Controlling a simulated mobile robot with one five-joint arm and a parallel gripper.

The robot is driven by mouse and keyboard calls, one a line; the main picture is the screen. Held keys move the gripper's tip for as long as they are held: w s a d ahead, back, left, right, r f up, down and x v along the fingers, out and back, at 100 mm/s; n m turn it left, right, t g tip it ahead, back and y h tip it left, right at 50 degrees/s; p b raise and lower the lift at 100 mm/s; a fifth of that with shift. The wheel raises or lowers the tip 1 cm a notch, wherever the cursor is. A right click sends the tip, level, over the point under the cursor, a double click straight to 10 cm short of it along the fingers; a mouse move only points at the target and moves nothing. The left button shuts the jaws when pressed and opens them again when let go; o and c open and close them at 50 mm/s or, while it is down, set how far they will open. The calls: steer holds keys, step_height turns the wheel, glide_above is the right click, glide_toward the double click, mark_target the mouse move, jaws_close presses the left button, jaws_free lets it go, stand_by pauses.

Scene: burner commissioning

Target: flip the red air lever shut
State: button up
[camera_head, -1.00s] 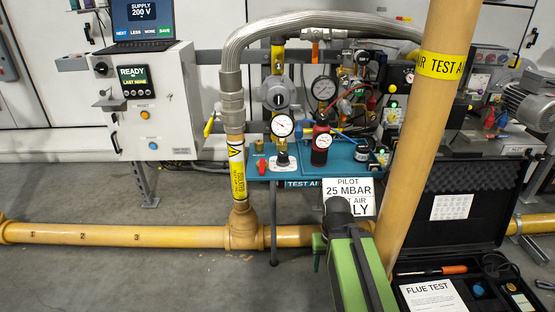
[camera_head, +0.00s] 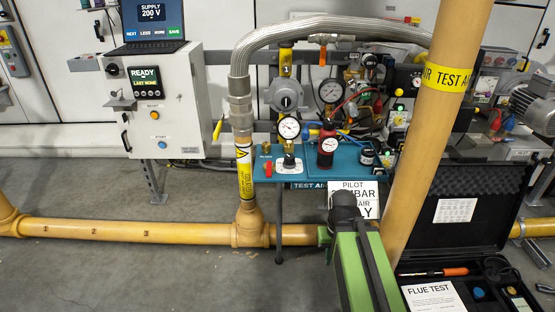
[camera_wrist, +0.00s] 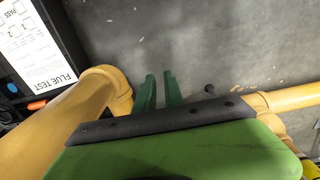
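A small red lever (camera_head: 267,168) stands upright at the left end of the teal panel (camera_head: 310,170), beside a gauge on a white plate. I take it for the air lever. My gripper is at the end of my green arm, low in the head view and right of the lever; its fingertips are hidden there. In the wrist view my gripper (camera_wrist: 160,88) shows two green fingers with a narrow gap between them and nothing held. It points at bare floor, and the lever is not in that view.
A thick tan pipe (camera_head: 425,150) slants up right of my arm. A yellow floor pipe (camera_head: 130,233) runs below the panel. An upright yellow-labelled pipe (camera_head: 243,170) stands left of the lever. A black case (camera_head: 455,235) lies open at right.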

step_height(320, 180, up, 19)
steer(key=p, duration=1.5)
steer(key=shift+f+p, duration=0.2)
steer(key=shift+p, duration=0.2)
jaws_close()
steer(key=shift+f+b, duration=0.3)
